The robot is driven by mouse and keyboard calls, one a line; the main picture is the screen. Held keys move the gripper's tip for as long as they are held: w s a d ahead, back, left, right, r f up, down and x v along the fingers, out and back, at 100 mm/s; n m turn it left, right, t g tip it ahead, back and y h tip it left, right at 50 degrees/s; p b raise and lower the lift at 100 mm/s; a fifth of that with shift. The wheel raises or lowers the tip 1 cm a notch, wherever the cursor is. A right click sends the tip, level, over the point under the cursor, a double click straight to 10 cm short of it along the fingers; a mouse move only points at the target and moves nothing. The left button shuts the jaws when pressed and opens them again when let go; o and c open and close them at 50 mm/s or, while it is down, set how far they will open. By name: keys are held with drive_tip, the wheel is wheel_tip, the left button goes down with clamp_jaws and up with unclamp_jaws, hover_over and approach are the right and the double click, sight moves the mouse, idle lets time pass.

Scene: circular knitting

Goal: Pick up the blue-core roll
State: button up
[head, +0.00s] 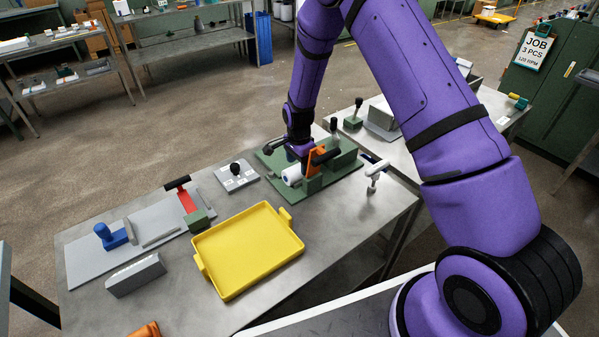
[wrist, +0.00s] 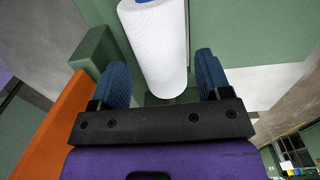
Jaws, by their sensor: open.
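Gaps show between the roll and both fingers, and I cannot tell the depth. In the head view my gripper (head: 290,147) is just above and behind the roll, partly hidden.
An orange part (wrist: 52,122) and a green block (wrist: 95,50) stand close left of my gripper in the wrist view. An empty yellow tray (head: 248,250) lies in front of the fixture.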

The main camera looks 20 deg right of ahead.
sight(299, 165)
wheel_tip(299, 165, down, 3)
drive_tip(key=c, duration=0.7)
